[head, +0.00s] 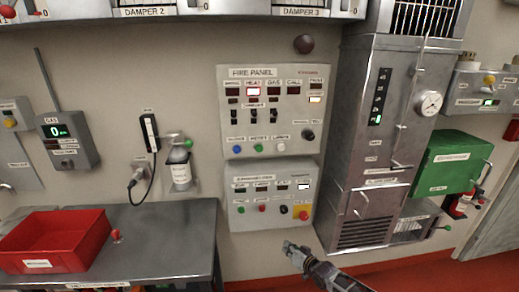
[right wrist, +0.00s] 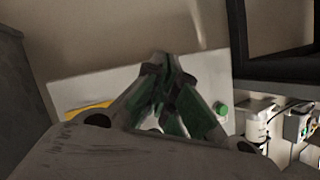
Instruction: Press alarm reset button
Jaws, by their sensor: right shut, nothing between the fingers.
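The fire panel (head: 270,112) is a light grey wall box with lit displays, a row of switches, and blue, green (head: 257,149) and white buttons along its bottom. Their labels are too small to read surely; the green one's may say reset. My right gripper (head: 289,247) is shut and empty, below the lower grey panel (head: 270,212) and apart from the fire panel. In the right wrist view its closed fingers (right wrist: 165,62) stand before a pale panel with a yellow part at left and a green button (right wrist: 220,108) at right. My left gripper is not in view.
A tall metal cabinet (head: 375,140) stands right. At left a bench (head: 165,235) holds a red tray (head: 90,247); a bottle (head: 180,172) hangs above it.

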